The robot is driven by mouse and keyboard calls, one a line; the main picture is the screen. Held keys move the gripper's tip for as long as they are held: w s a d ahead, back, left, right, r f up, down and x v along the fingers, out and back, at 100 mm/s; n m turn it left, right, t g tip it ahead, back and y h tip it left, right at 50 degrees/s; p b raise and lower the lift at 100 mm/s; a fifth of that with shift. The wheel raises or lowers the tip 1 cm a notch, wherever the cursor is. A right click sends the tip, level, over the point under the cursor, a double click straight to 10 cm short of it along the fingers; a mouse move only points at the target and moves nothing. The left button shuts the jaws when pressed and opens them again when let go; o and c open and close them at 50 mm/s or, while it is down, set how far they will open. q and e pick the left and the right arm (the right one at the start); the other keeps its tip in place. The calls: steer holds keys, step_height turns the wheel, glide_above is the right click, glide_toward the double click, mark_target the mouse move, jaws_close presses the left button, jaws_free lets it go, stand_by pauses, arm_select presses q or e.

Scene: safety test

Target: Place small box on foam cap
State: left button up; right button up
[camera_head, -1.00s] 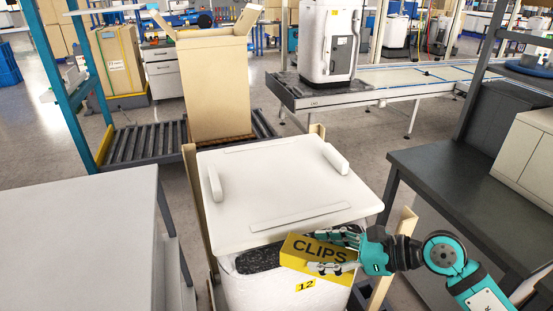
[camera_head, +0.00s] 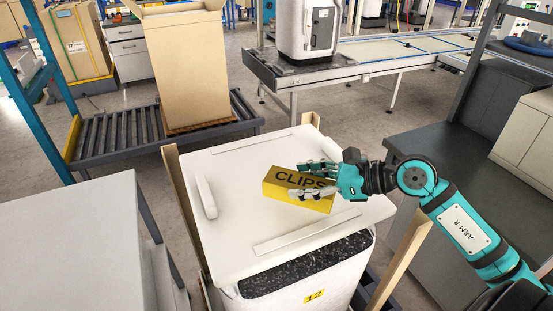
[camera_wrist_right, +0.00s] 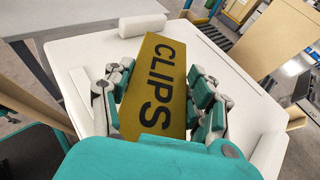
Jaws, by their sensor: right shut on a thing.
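The small yellow box (camera_head: 285,186) marked CLIPS is in my right gripper (camera_head: 318,182). The gripper's teal and grey fingers are shut on two sides of it, as the right wrist view shows with the box (camera_wrist_right: 158,95) between the fingers (camera_wrist_right: 160,92). The box is over the white foam cap (camera_head: 240,230), right of its middle. I cannot tell whether it touches the cap. The cap lies tilted on a white container (camera_head: 340,280) labelled 12, with dark speckled filling showing under its front edge. My left gripper is not in view.
Raised foam strips (camera_head: 205,196) stand on the cap's left and front edges. Wooden posts (camera_head: 404,262) flank the container. A light grey table (camera_head: 60,230) is at left and a dark bench (camera_head: 440,165) at right. A tall open carton (camera_head: 188,75) stands on rollers behind.

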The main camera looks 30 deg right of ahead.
steer(key=w+p, duration=0.1)
steer(key=w, duration=0.5)
steer(key=shift+w+d+p, duration=0.2)
steer(key=shift+w+p, duration=0.1)
steer(key=shift+p, duration=0.1)
steer(key=w, duration=0.3)
steer(key=shift+w+f+p, duration=0.25)
steer(key=shift+p, duration=0.15)
steer(key=shift+w+d+f, duration=0.1)
steer(key=shift+w+f, duration=0.05)
steer(key=shift+w, duration=0.9)
step_height(320, 180, down, 3)
steer(key=shift+r+p, duration=0.1)
steer(key=shift+p, duration=0.6)
steer(key=shift+f, duration=0.4)
steer(key=shift+s, duration=0.1)
steer(key=shift+f, duration=0.25)
steer(key=o, duration=1.3)
steer(key=shift+c, duration=0.2)
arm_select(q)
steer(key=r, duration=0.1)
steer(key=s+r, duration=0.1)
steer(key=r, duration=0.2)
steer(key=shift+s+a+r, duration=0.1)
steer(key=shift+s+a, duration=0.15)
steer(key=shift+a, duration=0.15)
